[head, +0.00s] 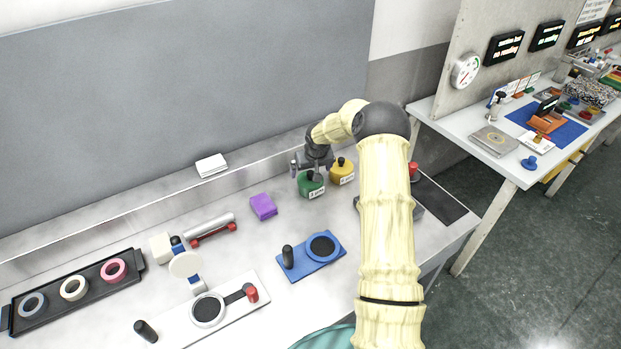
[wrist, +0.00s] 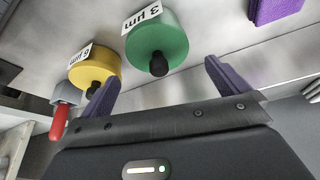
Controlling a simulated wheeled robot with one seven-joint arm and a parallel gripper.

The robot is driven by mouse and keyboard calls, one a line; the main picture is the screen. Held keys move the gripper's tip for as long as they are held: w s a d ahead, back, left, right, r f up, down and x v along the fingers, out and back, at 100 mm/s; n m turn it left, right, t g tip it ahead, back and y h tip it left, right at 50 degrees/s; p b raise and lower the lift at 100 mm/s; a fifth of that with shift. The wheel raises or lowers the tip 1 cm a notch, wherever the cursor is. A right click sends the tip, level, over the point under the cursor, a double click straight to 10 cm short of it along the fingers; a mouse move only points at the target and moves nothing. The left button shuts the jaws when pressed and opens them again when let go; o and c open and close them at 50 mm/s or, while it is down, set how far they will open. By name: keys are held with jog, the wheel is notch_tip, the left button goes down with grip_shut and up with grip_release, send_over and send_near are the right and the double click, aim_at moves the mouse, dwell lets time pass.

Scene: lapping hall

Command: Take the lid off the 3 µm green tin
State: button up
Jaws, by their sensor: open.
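The green tin (head: 311,188) stands on the bench near its back ledge, with a white label reading 3 µm. In the wrist view the green tin (wrist: 172,38) appears upside down, and its lid carries a black knob (wrist: 158,66). The lid sits on the tin. My gripper (head: 311,165) is over the tin in the head view and partly hides its top. In the wrist view my gripper (wrist: 163,76) is open, with purple fingers spread to either side of the knob.
A yellow tin (head: 342,174) labelled 6 µm stands close beside the green one, also in the wrist view (wrist: 95,66). A purple block (head: 263,206) lies to the left. A blue plate (head: 313,262) with a black disc lies in front. A red-handled item (wrist: 59,122) is near the yellow tin.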

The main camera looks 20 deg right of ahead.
aim_at(311, 173)
jog(key=shift+p+x, duration=0.55)
jog(key=shift+x, duration=1.6)
jog(key=shift+s, duration=0.1)
jog(key=shift+d, duration=0.1)
jog(key=c, duration=0.9)
